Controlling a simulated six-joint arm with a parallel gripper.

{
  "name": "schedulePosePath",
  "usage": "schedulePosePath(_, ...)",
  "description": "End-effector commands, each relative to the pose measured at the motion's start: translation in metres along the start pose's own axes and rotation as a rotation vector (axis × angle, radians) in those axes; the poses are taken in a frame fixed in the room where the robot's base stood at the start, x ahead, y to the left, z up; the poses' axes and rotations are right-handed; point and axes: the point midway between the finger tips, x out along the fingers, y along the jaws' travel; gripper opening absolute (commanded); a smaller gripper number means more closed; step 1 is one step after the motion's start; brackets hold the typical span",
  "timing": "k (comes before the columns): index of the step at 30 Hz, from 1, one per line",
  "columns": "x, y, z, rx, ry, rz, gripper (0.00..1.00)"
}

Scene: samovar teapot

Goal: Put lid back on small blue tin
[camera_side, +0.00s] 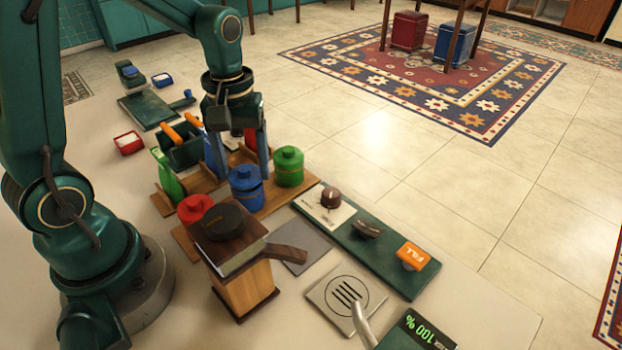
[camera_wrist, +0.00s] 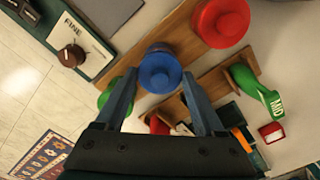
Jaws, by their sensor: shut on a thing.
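The small blue tin (camera_side: 250,199) stands on a wooden rack between a red and a green tin. Its round blue knobbed lid (camera_side: 245,177) is at the tin's top, roughly level. I cannot tell whether it is fully seated. My gripper (camera_side: 241,170) points down with one finger on each side of the lid and is shut on it. In the wrist view the blue lid (camera_wrist: 160,72) lies between the fingertips (camera_wrist: 159,78) and hides most of the tin below.
The green tin (camera_side: 289,167) stands close right of my gripper, and the red tin (camera_side: 194,208) is at front left. A wooden grinder box (camera_side: 246,285) stands in front.

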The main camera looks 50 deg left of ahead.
Motion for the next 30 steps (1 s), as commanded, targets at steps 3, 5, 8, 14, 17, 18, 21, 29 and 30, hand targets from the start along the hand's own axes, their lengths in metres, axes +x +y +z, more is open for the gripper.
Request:
schedulePosePath(3, 0.000, 0.000, 0.000, 0.000, 0.000, 0.000, 0.19)
schedulePosePath(5, 0.000, 0.000, 0.000, 0.000, 0.000, 0.000, 0.19)
schedulePosePath(8, 0.000, 0.000, 0.000, 0.000, 0.000, 0.000, 0.19)
schedulePosePath(14, 0.000, 0.000, 0.000, 0.000, 0.000, 0.000, 1.00)
schedulePosePath(17, 0.000, 0.000, 0.000, 0.000, 0.000, 0.000, 1.00)
schedulePosePath(18, 0.000, 0.000, 0.000, 0.000, 0.000, 0.000, 1.00)
schedulePosePath(21, 0.000, 0.000, 0.000, 0.000, 0.000, 0.000, 1.00)
schedulePosePath(29, -0.009, 0.000, -0.001, 0.000, 0.002, 0.001, 1.00)
schedulePosePath(30, -0.011, 0.001, -0.001, 0.000, 0.003, 0.002, 1.00)
